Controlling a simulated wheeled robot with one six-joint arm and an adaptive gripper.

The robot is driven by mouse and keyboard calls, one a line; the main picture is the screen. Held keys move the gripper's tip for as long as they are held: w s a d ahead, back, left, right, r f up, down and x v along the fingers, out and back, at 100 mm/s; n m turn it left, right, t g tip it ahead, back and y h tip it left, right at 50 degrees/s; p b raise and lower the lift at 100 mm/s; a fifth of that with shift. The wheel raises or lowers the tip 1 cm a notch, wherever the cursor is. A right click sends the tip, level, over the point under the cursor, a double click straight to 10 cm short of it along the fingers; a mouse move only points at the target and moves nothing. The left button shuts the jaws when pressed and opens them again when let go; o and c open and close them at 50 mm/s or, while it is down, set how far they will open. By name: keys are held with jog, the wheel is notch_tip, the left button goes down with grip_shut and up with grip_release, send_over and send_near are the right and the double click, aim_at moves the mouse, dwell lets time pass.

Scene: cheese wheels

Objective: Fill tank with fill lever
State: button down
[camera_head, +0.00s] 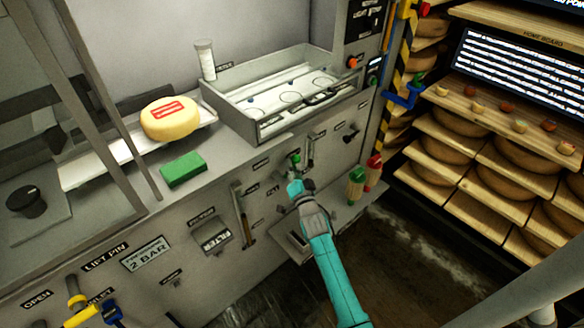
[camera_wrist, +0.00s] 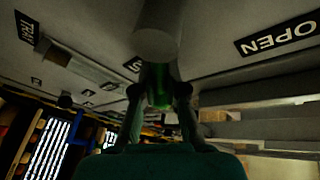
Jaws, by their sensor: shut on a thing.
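The fill lever appears to be the small lever with a green grip (camera_head: 295,159) on the front panel of the bench; its label cannot be read in the head view. My gripper (camera_head: 296,180) is at this lever. In the wrist view my gripper's two fingers (camera_wrist: 160,92) are shut on the green grip (camera_wrist: 160,75), one on each side. A grey cylindrical part (camera_wrist: 157,40) stands just in front of it. The tank appears to be the shallow metal basin (camera_head: 262,126) set in the bench above the lever; its floor shows ring marks.
A yellow cheese wheel (camera_head: 169,118) with a red label and a green block (camera_head: 183,169) lie left of the basin. A white cylinder (camera_head: 205,60) stands at its corner. Red and green handles (camera_head: 365,176) are to the right. Shelves of cheese (camera_head: 490,160) stand at the right.

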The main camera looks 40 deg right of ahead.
jog(key=shift+a+r+n, duration=0.1)
jog(key=shift+a+n, duration=0.05)
jog(key=shift+n, duration=0.25)
jog(key=c, duration=1.2)
grip_release()
jog(key=v, duration=1.2)
jog(key=shift+s, duration=0.1)
